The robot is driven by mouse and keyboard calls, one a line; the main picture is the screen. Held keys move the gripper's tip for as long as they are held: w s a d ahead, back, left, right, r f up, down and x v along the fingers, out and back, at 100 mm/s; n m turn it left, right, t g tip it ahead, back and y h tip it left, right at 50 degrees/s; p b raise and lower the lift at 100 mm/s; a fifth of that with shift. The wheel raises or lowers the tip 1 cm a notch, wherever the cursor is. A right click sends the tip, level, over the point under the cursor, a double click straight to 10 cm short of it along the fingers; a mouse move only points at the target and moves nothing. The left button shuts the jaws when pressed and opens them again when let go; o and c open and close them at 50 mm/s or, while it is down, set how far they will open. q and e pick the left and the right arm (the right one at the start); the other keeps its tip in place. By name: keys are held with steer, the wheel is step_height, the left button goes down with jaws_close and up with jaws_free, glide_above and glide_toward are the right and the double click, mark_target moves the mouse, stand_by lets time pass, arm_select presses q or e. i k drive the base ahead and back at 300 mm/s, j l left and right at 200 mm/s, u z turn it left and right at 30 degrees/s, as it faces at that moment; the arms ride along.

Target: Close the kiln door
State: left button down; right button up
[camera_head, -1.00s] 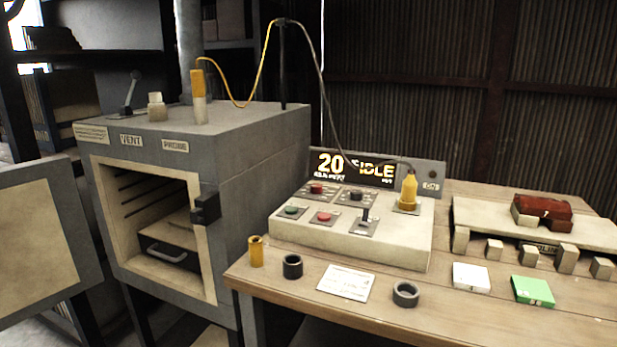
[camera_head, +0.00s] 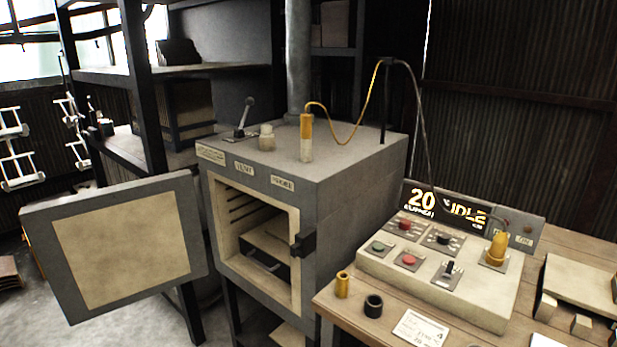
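The kiln (camera_head: 357,184) is a grey box on a stand in the middle of the head view. Its door (camera_head: 113,244), a grey panel with a beige inner face, stands wide open to the left, inner face towards me. A black latch block (camera_head: 303,245) sits on the right side of the kiln's opening. Inside the beige-lined chamber is a dark tray (camera_head: 263,261) with a metal handle. Neither of my grippers is in view.
A wooden table (camera_head: 380,322) with a control panel (camera_head: 430,283) stands to the right of the kiln; its display reads 20 and IDLE. Shelving (camera_head: 150,90) stands behind the door. Floor shows at lower left.

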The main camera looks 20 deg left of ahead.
mark_target(103, 251)
steer(key=k+j+z, duration=0.2)
steer(key=j, duration=1.05)
steer(key=j+z, duration=0.2)
steer(key=j, duration=0.4)
steer(key=j+z, duration=0.2)
steer(key=j, duration=0.4)
steer(key=j+z, duration=0.2)
steer(key=j, duration=0.4)
steer(key=j+z, duration=0.2)
steer(key=j, duration=0.4)
steer(key=k+j+z, duration=0.2)
steer(key=j, duration=0.35)
steer(key=j+z, duration=0.1)
steer(key=j, duration=0.35)
steer(key=j+z, duration=0.1)
steer(key=j, duration=0.35)
steer(key=k+j+z, duration=0.15)
steer(key=j, duration=0.3)
steer(key=j+z, duration=0.1)
steer(key=j, duration=0.35)
steer(key=k+j+z, duration=0.1)
steer(key=j, duration=0.3)
steer(key=k, duration=0.05)
